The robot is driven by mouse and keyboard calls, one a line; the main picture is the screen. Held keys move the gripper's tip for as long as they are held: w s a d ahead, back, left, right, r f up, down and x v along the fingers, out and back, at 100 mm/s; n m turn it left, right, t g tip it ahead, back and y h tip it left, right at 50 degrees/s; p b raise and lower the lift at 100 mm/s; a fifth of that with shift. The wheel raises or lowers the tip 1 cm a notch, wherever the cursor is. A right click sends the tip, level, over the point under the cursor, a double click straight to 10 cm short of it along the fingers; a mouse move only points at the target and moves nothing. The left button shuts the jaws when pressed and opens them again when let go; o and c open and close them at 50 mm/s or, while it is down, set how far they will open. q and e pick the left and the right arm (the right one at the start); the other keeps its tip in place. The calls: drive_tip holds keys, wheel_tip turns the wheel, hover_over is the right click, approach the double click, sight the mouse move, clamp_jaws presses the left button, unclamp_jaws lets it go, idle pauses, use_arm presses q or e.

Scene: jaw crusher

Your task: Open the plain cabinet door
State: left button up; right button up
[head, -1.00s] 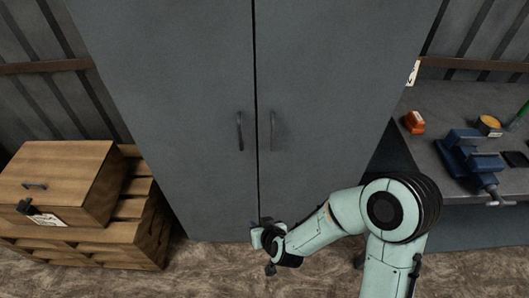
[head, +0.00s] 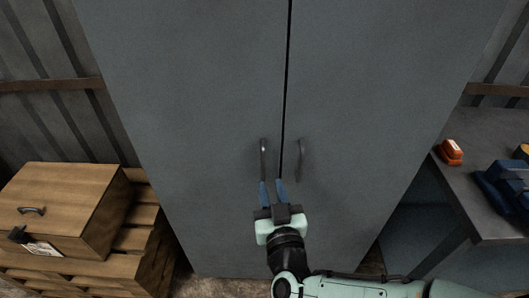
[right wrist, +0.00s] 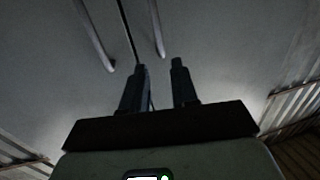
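The plain cabinet (head: 200,110) is tall and grey, with two doors parted by a dark vertical seam; both look shut. The left door has a dark bar handle (head: 263,158), and the right door a similar handle (head: 300,160). My right gripper (head: 272,184) is open and empty, pointing at the doors just below handle height. In the right wrist view, the right door's handle (right wrist: 157,28) ends just above the gap between my fingers (right wrist: 160,68); the left door's handle (right wrist: 95,38) is further left. My fingers appear apart from both handles. My left gripper is not in view.
A wooden box (head: 65,200) with a small handle sits on stacked pallets (head: 140,240) at the left. A grey workbench (head: 480,150) stands at the right, with an orange item (head: 449,152) and a blue vise (head: 505,185) on it.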

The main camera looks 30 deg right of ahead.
sight(263, 159)
drive_tip(key=p+x, duration=0.6)
drive_tip(key=x, duration=0.3)
drive_tip(key=shift+w+d, duration=0.15)
drive_tip(key=shift+w, duration=0.15)
drive_tip(key=shift+w+d+f, duration=0.1)
drive_tip(key=shift+w+d, duration=0.05)
drive_tip(key=shift+w, duration=0.35)
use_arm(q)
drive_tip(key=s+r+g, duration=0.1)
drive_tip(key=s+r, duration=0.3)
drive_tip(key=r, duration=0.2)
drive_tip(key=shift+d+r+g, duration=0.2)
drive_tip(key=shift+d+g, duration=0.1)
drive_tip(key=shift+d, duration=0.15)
use_arm(e)
clamp_jaws()
